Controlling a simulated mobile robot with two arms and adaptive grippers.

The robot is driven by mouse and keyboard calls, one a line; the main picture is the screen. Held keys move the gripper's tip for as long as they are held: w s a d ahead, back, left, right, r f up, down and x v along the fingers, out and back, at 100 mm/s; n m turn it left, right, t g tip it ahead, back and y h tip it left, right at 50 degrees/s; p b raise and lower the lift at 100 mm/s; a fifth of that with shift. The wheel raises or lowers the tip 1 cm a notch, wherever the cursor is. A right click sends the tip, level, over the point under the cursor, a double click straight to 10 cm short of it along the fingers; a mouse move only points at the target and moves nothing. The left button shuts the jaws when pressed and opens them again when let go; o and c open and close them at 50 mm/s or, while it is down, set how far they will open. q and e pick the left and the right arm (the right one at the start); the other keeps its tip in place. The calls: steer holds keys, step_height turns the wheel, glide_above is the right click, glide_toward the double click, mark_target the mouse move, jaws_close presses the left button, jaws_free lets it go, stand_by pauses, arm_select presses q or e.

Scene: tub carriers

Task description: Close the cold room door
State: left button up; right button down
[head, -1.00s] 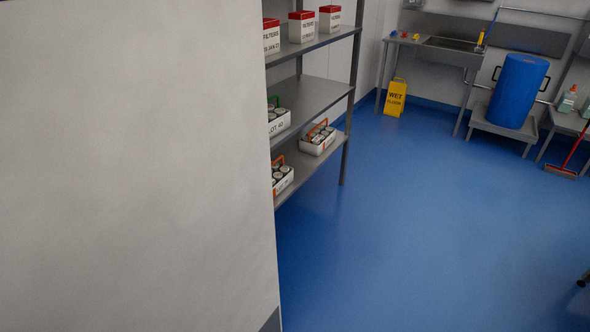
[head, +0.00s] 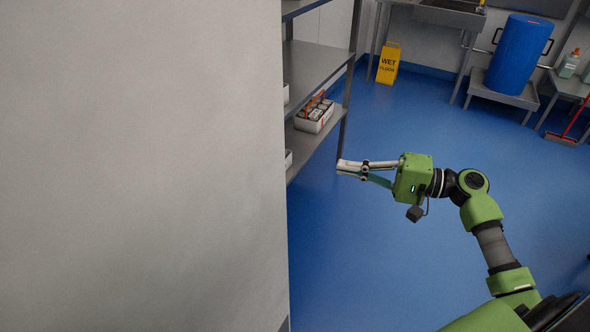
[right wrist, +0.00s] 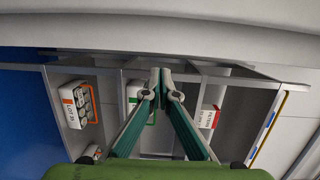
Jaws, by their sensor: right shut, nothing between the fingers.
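A large pale, flat panel (head: 140,170) fills the left half of the head view, with a straight upright edge and a dark patch at its bottom corner. It may be the cold room door or a wall; no handle or hinge shows, so I cannot tell. My right gripper (head: 339,168) is shut and empty. Its fingers point left, toward the panel's edge, with a visible gap in the picture. In the right wrist view the fingertips (right wrist: 160,72) meet in front of shelving. My left gripper is not in view.
A grey shelf rack (head: 318,75) with a white carrier of tubs (head: 314,114) stands just beyond the panel's edge. A yellow wet-floor sign (head: 388,63), a blue drum (head: 516,52) and a red broom (head: 568,132) are farther back. Blue floor (head: 400,125) between is clear.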

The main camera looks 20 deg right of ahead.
arm_select(q)
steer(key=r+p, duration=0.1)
steer(key=p, duration=0.1)
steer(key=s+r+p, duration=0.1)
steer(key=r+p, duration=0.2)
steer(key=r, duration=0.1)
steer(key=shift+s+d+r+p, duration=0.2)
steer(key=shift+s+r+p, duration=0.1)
steer(key=shift+p, duration=0.1)
arm_select(e)
steer(key=w+a+r, duration=0.1)
steer(key=a, duration=0.4)
steer(key=w+a+r+y, duration=0.1)
steer(key=a, duration=0.5)
steer(key=shift+w+a+r+n, duration=0.25)
steer(key=shift+a+r+n, duration=0.05)
steer(key=shift+r+n, duration=0.1)
